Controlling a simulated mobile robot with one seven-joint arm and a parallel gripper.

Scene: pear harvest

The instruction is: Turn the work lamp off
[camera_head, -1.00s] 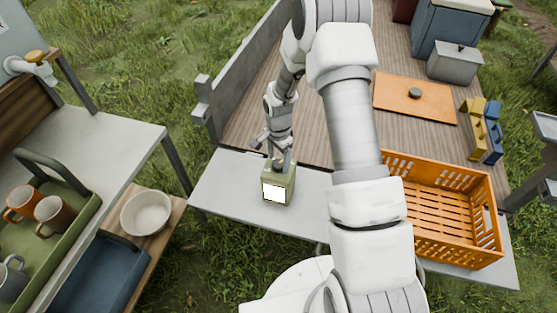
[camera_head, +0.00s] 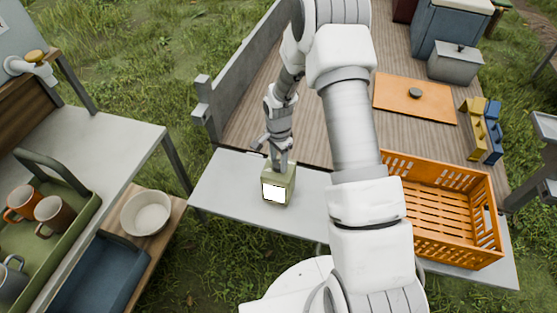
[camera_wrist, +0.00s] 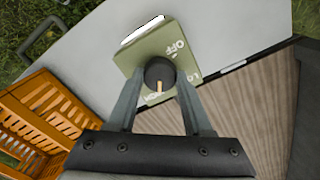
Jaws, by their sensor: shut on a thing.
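The work lamp (camera_head: 279,190) is a small olive-green box on the grey shelf (camera_head: 225,190), with a bright white front panel. In the wrist view its top (camera_wrist: 148,47) carries a dark round knob (camera_wrist: 160,70) with a pale pointer line. The pointer faces toward my palm, away from the printed OFF; a LO label is to the right, and another label is partly hidden. My gripper (camera_wrist: 161,80) comes down from above, its two fingers shut on the knob's sides. In the head view my gripper (camera_head: 279,162) covers most of the knob.
An orange crate (camera_head: 440,168) stands on the right of the shelf, near my arm. Behind lies a plank deck with an orange board (camera_head: 415,97), a grey box (camera_head: 455,65) and a side rail (camera_head: 235,75). A table with a green mug tray (camera_head: 75,228) is at left.

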